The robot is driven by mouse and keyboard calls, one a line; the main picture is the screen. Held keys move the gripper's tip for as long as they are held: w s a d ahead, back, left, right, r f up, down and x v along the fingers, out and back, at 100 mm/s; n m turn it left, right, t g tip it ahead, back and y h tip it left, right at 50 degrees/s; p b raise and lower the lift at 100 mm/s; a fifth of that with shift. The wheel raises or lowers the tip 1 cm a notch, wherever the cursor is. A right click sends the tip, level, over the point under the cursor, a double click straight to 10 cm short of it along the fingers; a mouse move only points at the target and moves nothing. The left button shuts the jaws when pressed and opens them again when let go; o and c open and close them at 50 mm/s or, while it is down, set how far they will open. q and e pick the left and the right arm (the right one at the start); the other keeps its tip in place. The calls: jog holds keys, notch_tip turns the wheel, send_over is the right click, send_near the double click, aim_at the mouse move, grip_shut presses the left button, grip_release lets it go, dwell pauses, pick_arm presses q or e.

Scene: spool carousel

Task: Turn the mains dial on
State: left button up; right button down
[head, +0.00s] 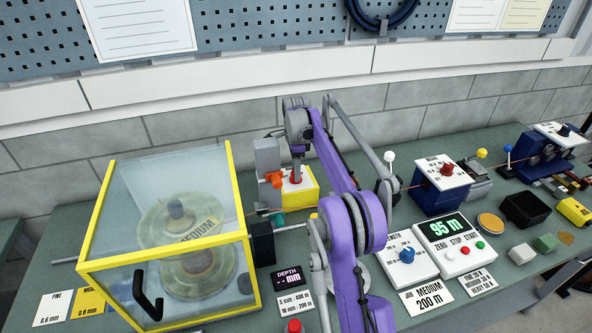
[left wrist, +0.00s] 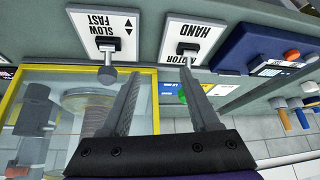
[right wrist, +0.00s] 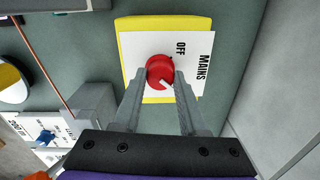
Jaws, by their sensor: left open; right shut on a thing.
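The mains dial (right wrist: 159,68) is a round red knob on a white plate (right wrist: 192,85) lettered OFF and MAINS, on a yellow box. My right gripper (right wrist: 161,75) is shut on the dial, one finger on each side. The dial's white mark shows between the fingers, pointing away from the word OFF; no ON lettering is visible. In the head view the yellow mains box (head: 308,196) stands right of the clear case, with my right gripper (head: 296,168) above it. My left gripper (left wrist: 162,78) is open and empty, above the clear case, near two lever plates.
A yellow-framed clear case (head: 240,190) holds a spool. Right of my right arm stand a length counter (head: 462,250) reading 95 m and a blue-knob panel (head: 398,262). In the left wrist view are a SLOW/FAST lever (left wrist: 107,74) and a HAND/MOTOR lever (left wrist: 186,48).

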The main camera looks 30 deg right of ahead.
jog(key=shift+m, duration=0.4)
jog(key=shift+c, duration=2.2)
grip_release()
notch_tip(320, 180, up, 11)
jog(key=shift+s, duration=0.15)
jog(key=shift+a+f, duration=0.1)
